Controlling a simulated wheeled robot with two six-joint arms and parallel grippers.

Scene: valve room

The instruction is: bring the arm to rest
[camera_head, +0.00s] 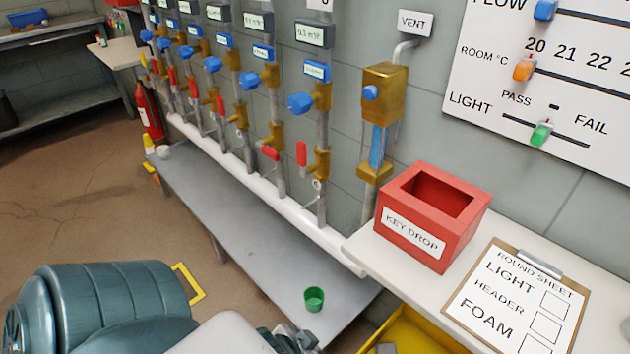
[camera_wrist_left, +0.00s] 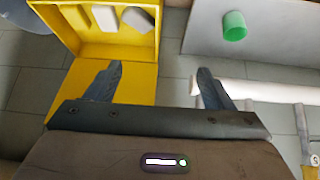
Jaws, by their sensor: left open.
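My left arm comes in from the lower left of the head view. Its gripper (camera_head: 295,341) is partly cut off at the bottom edge, near the front of the grey bench (camera_head: 235,240). In the left wrist view the gripper (camera_wrist_left: 158,76) has its two dark fingers wide apart with nothing between them. My right gripper is in neither view.
A green cup (camera_head: 314,299) stands on the bench; it also shows in the left wrist view (camera_wrist_left: 235,26). A red key drop box (camera_head: 432,215) and a clipboard (camera_head: 518,300) are on the white counter at right. Valved pipes line the wall.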

